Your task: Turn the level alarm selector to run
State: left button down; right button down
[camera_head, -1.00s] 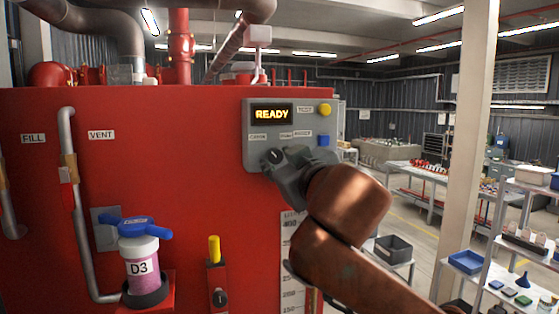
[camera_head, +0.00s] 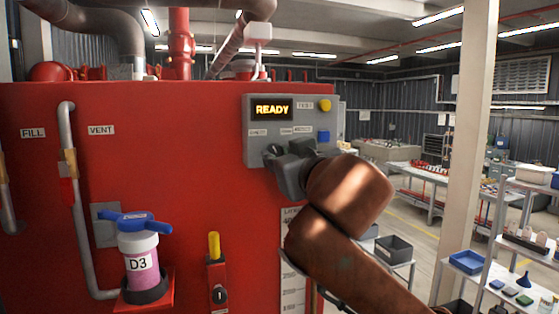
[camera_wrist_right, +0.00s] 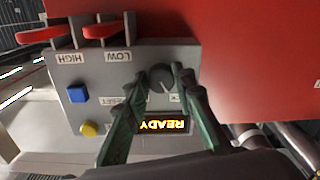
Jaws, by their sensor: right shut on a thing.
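The grey alarm panel (camera_head: 252,113) is on the front of the red tank, with a lit READY display (camera_head: 272,109). Its round dark selector knob (camera_wrist_right: 160,82) shows between the two fingers of my right gripper (camera_wrist_right: 159,72) in the wrist view, where the panel appears upside down. My right gripper (camera_head: 277,157) is shut on the knob, at the panel's lower left in the head view. The gripper partly hides the knob there, and its pointer setting is too small to read for sure. My left gripper is not in view.
A yellow button (camera_head: 324,104) and a blue button (camera_head: 323,136) are on the panel's right side. Red levers (camera_wrist_right: 106,30) stick out by the LOW and HIGH labels.

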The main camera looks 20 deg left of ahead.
jog(key=shift+s+a+m+b, duration=0.15)
jog(key=shift+m+b, duration=0.75)
jog(key=shift+m, duration=2.5)
jog(key=shift+a+m+b, duration=0.1)
jog(key=shift+m+b, duration=0.8)
jog(key=shift+m, duration=2.5)
jog(key=c, duration=1.6)
grip_release()
jog(key=v, duration=1.2)
